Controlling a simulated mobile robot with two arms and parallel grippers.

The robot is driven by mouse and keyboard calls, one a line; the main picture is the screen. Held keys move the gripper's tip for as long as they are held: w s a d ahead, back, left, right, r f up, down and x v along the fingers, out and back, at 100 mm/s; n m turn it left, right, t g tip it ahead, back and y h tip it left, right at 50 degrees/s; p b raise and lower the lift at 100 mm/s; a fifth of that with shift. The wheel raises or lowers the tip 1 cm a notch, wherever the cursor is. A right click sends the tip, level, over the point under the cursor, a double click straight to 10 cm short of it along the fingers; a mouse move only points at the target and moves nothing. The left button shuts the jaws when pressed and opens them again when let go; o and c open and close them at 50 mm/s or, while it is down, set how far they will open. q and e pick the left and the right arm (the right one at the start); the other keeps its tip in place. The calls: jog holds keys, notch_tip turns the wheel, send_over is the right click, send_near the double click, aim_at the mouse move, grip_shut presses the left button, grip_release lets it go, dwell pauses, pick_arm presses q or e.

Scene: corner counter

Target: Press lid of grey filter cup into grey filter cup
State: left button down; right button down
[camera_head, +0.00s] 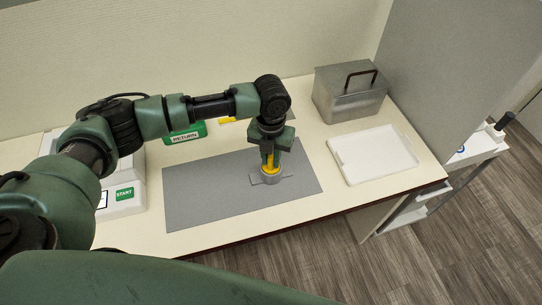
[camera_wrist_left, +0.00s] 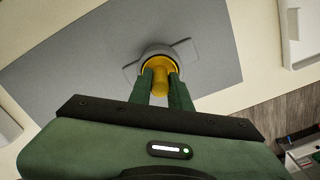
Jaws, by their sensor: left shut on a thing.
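The grey filter cup (camera_head: 269,178) stands on the grey mat (camera_head: 205,185) on the counter. It also shows in the left wrist view (camera_wrist_left: 158,50), with flat tabs at its sides. The yellow lid (camera_head: 271,168) is at the mouth of the cup, and its knob shows in the left wrist view (camera_wrist_left: 160,80). My left gripper (camera_head: 269,158) points down above the cup and is shut on the lid's knob. I cannot tell how deep the lid sits in the cup. My right gripper is not in view.
A green RETURN sign (camera_head: 185,134) stands at the back, and a white device with a green START label (camera_head: 124,194) at left. The mat is otherwise clear.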

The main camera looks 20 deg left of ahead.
pick_arm(q)
jog(key=shift+f, duration=0.25)
jog(key=c, duration=1.2)
grip_release()
jog(key=shift+c, duration=0.2)
jog(key=shift+r, duration=0.1)
notch_tip(320, 180, up, 7)
jog(key=shift+f+b, duration=0.15)
jog(key=shift+b, duration=0.85)
jog(key=shift+r, duration=0.55)
jog(key=shift+f, duration=0.1)
